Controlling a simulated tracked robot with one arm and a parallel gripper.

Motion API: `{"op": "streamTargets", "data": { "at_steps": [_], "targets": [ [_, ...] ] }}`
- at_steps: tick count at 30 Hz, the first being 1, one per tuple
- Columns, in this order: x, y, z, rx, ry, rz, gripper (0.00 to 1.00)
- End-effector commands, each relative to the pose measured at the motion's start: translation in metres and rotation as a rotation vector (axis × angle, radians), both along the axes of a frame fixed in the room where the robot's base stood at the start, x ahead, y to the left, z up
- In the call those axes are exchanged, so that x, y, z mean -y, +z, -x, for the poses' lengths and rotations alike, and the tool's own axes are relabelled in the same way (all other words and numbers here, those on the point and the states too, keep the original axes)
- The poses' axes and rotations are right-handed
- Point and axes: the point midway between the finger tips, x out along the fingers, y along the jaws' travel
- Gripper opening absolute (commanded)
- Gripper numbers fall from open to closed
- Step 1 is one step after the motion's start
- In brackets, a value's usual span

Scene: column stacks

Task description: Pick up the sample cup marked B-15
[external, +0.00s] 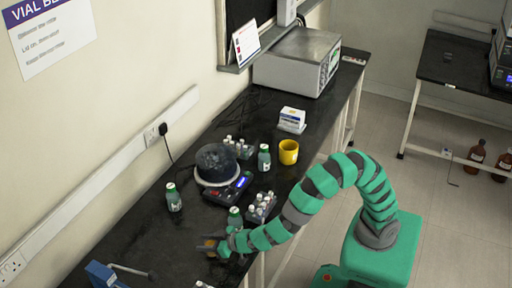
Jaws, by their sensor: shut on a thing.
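My gripper (211,247) is low over the front part of the black bench, at the end of my green and grey arm. It is shut on a small orange-brown cup (208,243), seen between the jaws. The jaws hide part of this cup, and no marking on it can be read, so I cannot tell if it is B-15. Whether it touches the bench is unclear.
A green-capped bottle (235,217) and a vial rack (261,208) stand close behind my gripper. Further back are a balance (240,186) with a dark dome, a yellow mug (288,153) and another bottle (264,159). A blue clamp (101,274) sits at front left.

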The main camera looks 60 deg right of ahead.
Motion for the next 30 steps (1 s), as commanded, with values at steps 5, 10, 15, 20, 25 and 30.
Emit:
{"op": "streamTargets", "data": {
  "at_steps": [5, 10, 15, 20, 25, 30],
  "targets": [
    [0.005, 0.015, 0.007, 0.0, 0.0, 0.001, 0.17],
    [0.018, 0.015, 0.026, -0.001, 0.002, 0.004, 0.17],
    [0.037, 0.02, 0.053, 0.0, 0.003, 0.002, 0.17],
    [0.055, 0.022, 0.076, 0.0, 0.002, 0.001, 0.17],
    [0.069, 0.023, 0.096, -0.003, 0.002, 0.003, 0.17],
    [0.079, 0.024, 0.11, 0.002, 0.002, 0.003, 0.17]
  ]
}}
